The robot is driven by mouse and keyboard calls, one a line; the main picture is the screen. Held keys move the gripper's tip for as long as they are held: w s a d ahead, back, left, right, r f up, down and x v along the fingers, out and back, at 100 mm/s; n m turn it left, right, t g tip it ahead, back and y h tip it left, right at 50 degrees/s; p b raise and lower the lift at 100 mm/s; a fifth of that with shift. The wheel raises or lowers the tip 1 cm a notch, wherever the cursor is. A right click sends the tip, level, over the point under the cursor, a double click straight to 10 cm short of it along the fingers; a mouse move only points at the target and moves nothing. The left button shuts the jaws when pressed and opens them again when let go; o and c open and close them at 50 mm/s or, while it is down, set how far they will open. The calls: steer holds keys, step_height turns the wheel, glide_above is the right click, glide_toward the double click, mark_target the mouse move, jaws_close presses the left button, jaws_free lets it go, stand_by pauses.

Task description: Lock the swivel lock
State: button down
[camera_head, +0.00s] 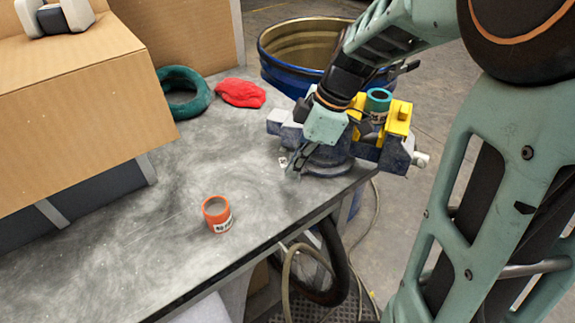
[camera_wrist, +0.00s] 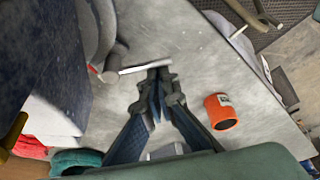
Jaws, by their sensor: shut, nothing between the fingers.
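A blue bench vise (camera_head: 330,163) with yellow jaw covers (camera_head: 398,118) stands at the table's right corner, with a teal ring-shaped part (camera_head: 378,102) between the covers. In the wrist view, the vise (camera_wrist: 40,70) fills the left side. A small grey lever with a thin bar (camera_wrist: 145,67) sticks out beside its round base; it appears to be the swivel lock. My gripper (camera_wrist: 157,76) is shut and empty, its fingertips just beside the bar; I cannot tell whether they touch. In the head view, my gripper (camera_head: 293,168) points down at the vise base's left side.
An orange labelled cup (camera_head: 217,214) stands on the grey table (camera_head: 150,245), with clear table around it. A red cloth (camera_head: 240,93) and a green ring (camera_head: 185,92) lie behind. Cardboard boxes (camera_head: 75,85) stand left, a blue drum (camera_head: 290,62) behind the vise.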

steer(key=shift+d+n+g+b, duration=0.3)
steer(key=shift+d+n, duration=0.25)
steer(key=shift+n, duration=0.35)
steer(key=shift+d, duration=0.3)
